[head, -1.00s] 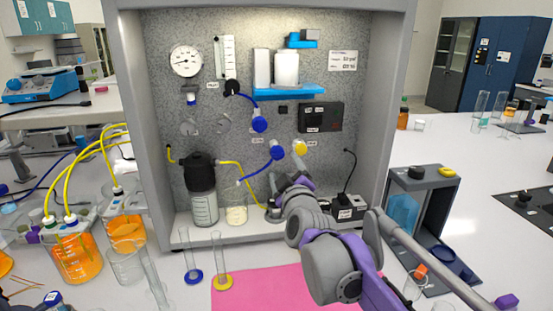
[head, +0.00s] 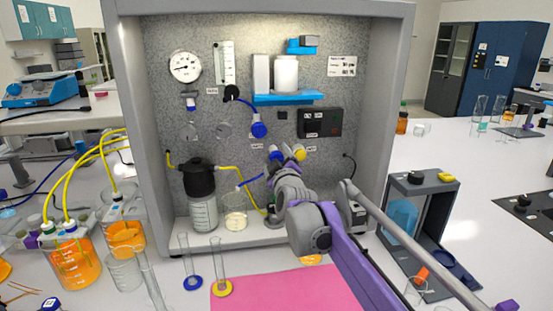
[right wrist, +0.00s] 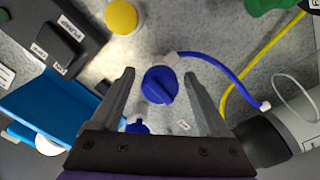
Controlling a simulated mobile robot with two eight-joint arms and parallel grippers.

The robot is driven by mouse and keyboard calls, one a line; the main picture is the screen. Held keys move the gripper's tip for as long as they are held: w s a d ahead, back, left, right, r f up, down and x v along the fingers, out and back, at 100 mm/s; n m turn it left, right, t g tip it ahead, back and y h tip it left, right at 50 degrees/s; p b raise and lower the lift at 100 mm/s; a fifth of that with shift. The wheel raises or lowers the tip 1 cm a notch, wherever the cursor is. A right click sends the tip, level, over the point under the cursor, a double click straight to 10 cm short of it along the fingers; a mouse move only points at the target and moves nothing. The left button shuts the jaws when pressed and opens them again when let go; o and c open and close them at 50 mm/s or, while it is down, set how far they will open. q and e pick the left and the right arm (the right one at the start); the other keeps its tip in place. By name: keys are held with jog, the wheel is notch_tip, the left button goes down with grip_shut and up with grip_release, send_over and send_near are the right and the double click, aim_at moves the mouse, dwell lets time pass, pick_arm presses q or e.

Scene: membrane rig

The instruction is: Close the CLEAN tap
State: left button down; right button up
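A blue tap (right wrist: 160,85) with a ridged knob and a blue hose shows in the right wrist view, between the open fingers of my right gripper (right wrist: 161,92), with a gap on each side. In the head view this lower blue tap (head: 276,155) is partly hidden by my right gripper, at the panel. A yellow tap (head: 299,152) sits just right of it. Another blue tap (head: 259,130) is higher on the panel and also shows, partly covered, in the right wrist view (right wrist: 138,127). The small tap labels are not readable, so I cannot tell which is CLEAN. My left gripper is not in view.
A black pump box (head: 321,122) and a blue shelf (head: 288,98) are above the taps. A dark-capped bottle (head: 202,207) and a beaker (head: 235,212) stand on the rig floor. Two cylinders stand by the pink mat (head: 290,290). The rig's side walls bound the space.

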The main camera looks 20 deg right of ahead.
grip_shut()
jog(key=shift+m, duration=0.3)
jog(key=m+p, duration=0.2)
jog(key=m, duration=0.1)
jog(key=shift+r+p, duration=0.1)
jog(key=shift+p, duration=0.2)
jog(key=m+p, duration=0.3)
jog(key=m, duration=0.2)
jog(key=shift+m, duration=0.4)
jog(key=m+p, duration=0.2)
jog(key=m, duration=0.2)
jog(key=shift+p, duration=0.35)
jog(key=shift+m+p, duration=1.05)
jog(key=shift+m, duration=1.45)
